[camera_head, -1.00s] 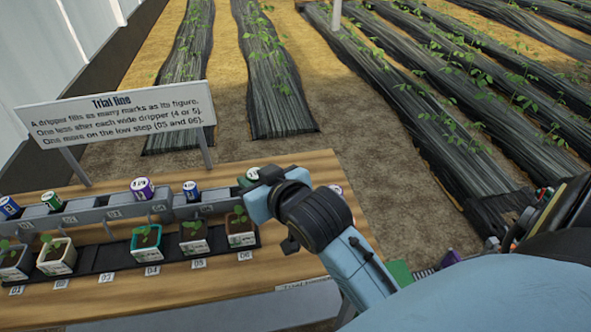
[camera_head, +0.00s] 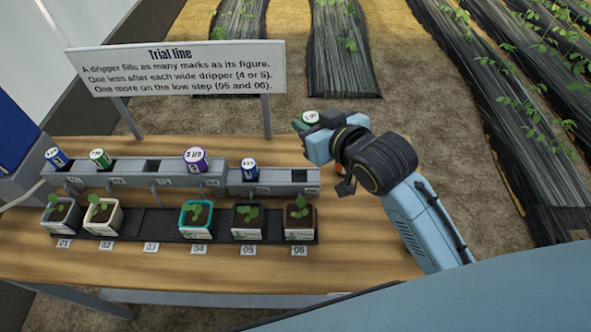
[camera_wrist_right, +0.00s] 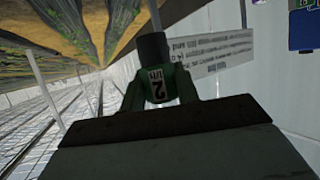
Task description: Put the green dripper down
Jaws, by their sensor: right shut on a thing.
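The green dripper (camera_head: 311,117) has a white top and is held in my right gripper (camera_head: 316,126), behind and above the right end of the grey rail. In the right wrist view the green dripper (camera_wrist_right: 158,86) stands between the fingers, with a large "2" on its label. It is clear of the rail and the table. A second green dripper (camera_head: 100,158) sits in the rail at place 02. My left gripper is not in view.
The stepped rail (camera_head: 125,170) also holds blue drippers (camera_head: 57,158) (camera_head: 250,168) and a purple dripper (camera_head: 196,159). Its slots at 03 and 06 look empty. Several potted seedlings stand in front; place 03 has no pot. A sign (camera_head: 178,70) stands behind. The table's right part (camera_head: 350,240) is clear.

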